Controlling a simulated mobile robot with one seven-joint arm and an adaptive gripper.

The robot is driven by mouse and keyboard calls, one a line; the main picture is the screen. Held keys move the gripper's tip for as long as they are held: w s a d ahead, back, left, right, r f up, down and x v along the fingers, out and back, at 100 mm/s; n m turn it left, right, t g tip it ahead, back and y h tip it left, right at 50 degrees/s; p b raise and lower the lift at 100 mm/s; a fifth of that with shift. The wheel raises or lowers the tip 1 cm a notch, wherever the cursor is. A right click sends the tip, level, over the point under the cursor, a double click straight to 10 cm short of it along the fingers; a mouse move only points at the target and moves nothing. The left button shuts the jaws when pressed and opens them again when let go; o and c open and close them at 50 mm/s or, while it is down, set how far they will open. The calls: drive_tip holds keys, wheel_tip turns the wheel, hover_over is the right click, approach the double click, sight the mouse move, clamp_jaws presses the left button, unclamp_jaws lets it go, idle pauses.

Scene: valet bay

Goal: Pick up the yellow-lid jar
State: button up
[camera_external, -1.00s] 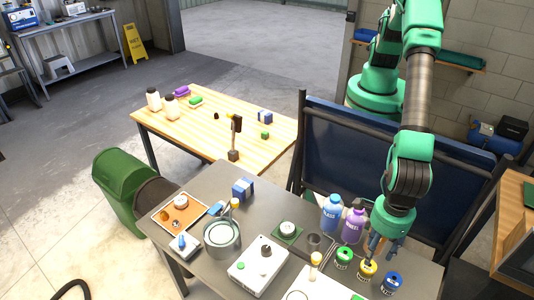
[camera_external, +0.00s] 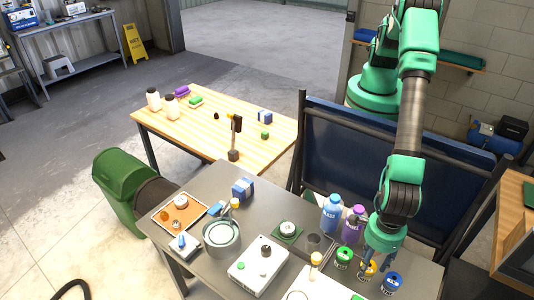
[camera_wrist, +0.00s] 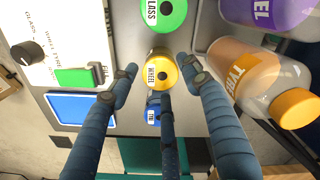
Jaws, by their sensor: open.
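The yellow-lid jar (camera_external: 367,271) stands on the grey table between the green-lid and blue-lid jars.
The green-lid jar (camera_external: 343,257) and blue-lid jar (camera_external: 391,282) stand close on either side. A blue bottle (camera_external: 332,212) and a purple bottle (camera_external: 353,224) stand behind.

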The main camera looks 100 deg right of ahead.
drive_tip(key=shift+d+f, duration=0.1)
drive_tip(key=shift+f, duration=2.4)
drive_tip(key=c, duration=0.8)
